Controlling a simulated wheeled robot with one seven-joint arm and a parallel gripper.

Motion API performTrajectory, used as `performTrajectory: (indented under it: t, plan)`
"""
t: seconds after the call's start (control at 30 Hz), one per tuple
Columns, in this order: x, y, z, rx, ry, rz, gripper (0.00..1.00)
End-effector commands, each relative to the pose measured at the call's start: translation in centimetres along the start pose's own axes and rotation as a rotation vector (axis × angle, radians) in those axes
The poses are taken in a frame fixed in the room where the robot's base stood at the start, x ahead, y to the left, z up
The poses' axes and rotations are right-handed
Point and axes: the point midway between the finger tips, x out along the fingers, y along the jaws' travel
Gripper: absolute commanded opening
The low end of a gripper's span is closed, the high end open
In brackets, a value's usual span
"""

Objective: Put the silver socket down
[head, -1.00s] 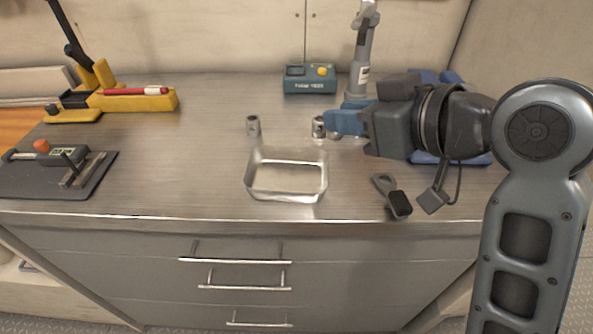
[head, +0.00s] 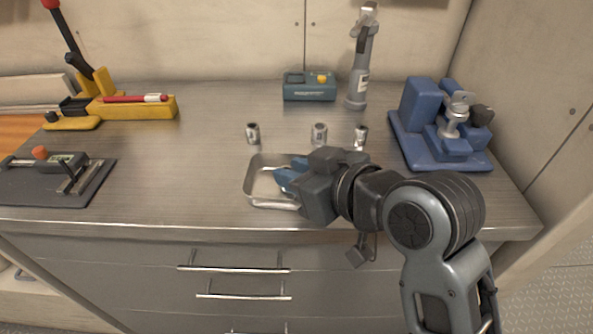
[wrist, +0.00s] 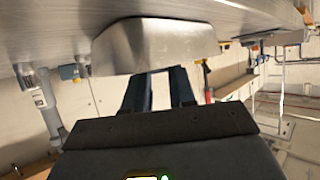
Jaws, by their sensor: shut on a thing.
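My gripper (head: 278,175) is at the shallow metal tray (head: 252,188), with its blue fingers reaching over the right part of the tray. In the wrist view the tray wall (wrist: 155,45) covers the tips of the dark fingers (wrist: 160,90). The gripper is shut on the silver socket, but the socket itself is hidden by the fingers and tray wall. I cannot tell whether it touches the tray floor. Three other silver sockets stand upright behind the tray: left (head: 253,133), middle (head: 319,133) and right (head: 360,138).
A blue vise (head: 450,135) stands at the right. A teal box (head: 309,87) and a grey bottle-shaped tool (head: 361,65) stand at the back. A yellow tool (head: 135,106) and a dark mat with a gauge (head: 55,178) lie at the left. The counter left of the tray is clear.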

Motion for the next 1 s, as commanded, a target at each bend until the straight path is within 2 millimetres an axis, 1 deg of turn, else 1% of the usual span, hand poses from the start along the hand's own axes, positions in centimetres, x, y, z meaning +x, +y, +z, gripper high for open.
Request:
performTrajectory:
  t: [0.2,0.23,0.4,0.5,0.8,0.87,1.0]
  plan:
    - [0.1,0.0,0.3,0.0,0.0,0.0,0.0]
    - [0.1,0.0,0.2,0.0,0.0,0.0,0.27]
    - [0.1,0.0,0.2,0.0,0.0,0.0,0.43]
    - [0.1,0.0,0.2,0.0,0.0,0.0,0.51]
    - [-0.2,0.0,-0.1,0.001,0.001,0.0,0.51]
    - [-0.8,0.1,-0.1,0.001,0.002,0.001,0.51]
    - [-3.1,0.1,-0.1,0.001,0.003,0.002,0.51]
